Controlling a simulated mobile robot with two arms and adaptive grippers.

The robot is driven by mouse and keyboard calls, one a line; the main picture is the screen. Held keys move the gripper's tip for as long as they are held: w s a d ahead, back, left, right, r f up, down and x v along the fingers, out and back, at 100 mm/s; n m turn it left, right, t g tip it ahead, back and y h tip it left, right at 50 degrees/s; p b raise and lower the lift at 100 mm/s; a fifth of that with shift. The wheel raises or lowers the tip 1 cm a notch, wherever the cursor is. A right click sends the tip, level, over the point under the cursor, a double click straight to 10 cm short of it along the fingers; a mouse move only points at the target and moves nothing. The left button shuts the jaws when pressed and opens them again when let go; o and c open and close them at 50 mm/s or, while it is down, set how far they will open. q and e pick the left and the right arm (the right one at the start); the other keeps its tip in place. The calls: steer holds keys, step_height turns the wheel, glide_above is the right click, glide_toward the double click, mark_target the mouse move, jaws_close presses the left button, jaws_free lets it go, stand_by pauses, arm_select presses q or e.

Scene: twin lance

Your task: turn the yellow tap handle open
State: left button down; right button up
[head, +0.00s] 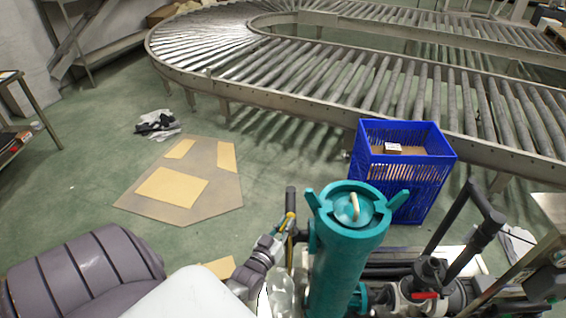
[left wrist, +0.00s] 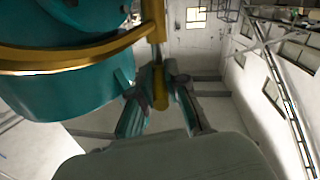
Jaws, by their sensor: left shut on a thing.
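The yellow tap handle (head: 288,220) shows as a small yellow piece just left of the upright teal cylinder (head: 344,245) in the head view. My left gripper (head: 279,236) reaches it from below left. In the left wrist view the handle (left wrist: 160,88) lies between the two fingers of my left gripper (left wrist: 160,105), which is shut on it. A curved yellow band (left wrist: 80,58) runs across the teal body (left wrist: 60,95) at the upper left there. The handle's far end and its pivot are hard to make out. My right gripper is not in view.
A dark upright bar (head: 291,199) stands close beside the handle. A blue crate (head: 405,175) holding a small box stands behind the cylinder. Black and grey pipework (head: 430,275) is at right. A roller conveyor (head: 330,85) curves behind. Flat cardboard (head: 190,210) lies on the floor.

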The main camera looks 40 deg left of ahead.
arm_select(q)
steer(key=shift+w+d+n+g+y+p, duration=0.1)
steer(key=shift+d+n+g+y+p, duration=0.15)
steer(key=shift+n+y, duration=0.5)
steer(key=shift+w+d+n+g+y+p, duration=0.1)
steer(key=shift+n+g+y, duration=0.25)
steer(key=shift+y, duration=0.7)
steer(key=shift+r, duration=0.1)
steer(key=c, duration=1.2)
jaws_free()
steer(key=v, duration=0.7)
steer(key=shift+s+d, duration=0.15)
steer(key=shift+d, duration=0.05)
